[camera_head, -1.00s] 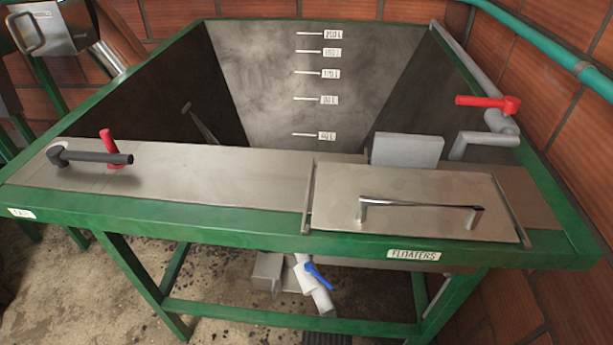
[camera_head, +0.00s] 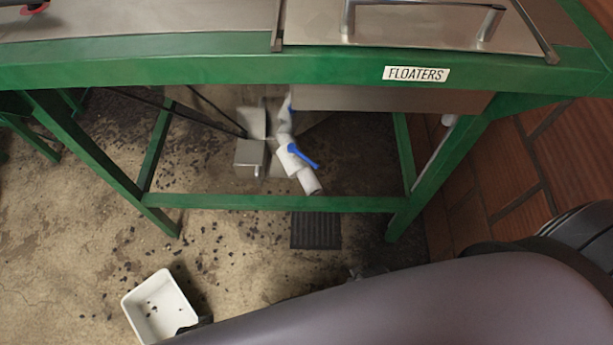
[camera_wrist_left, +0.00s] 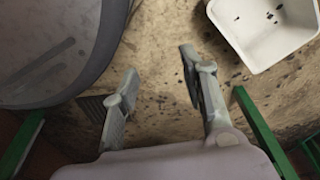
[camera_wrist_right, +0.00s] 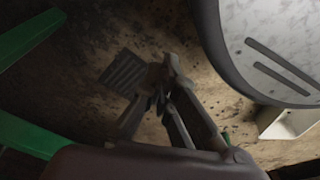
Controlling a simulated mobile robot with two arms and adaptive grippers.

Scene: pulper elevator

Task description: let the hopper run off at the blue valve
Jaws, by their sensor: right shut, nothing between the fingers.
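The blue valve (camera_head: 304,157) is a blue lever on a pale pipe below the hopper, between the green legs. The lever slants down to the right across the pipe, whose open end (camera_head: 312,186) points down and right. The hopper's inside is out of view now. My left gripper (camera_wrist_left: 158,62) is open and empty above the floor, near the white tub in the left wrist view. My right gripper (camera_wrist_right: 167,75) is shut with nothing in it, above the floor with the drain grate beyond. Neither wrist view shows the valve.
A dark drain grate (camera_head: 316,230) lies in the floor in front of the pipe. A white tub (camera_head: 158,306) with dark bits stands at the lower left. A green crossbar (camera_head: 275,202) runs in front of the pipe. My arm covers the lower right. A brick wall (camera_head: 490,175) stands right.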

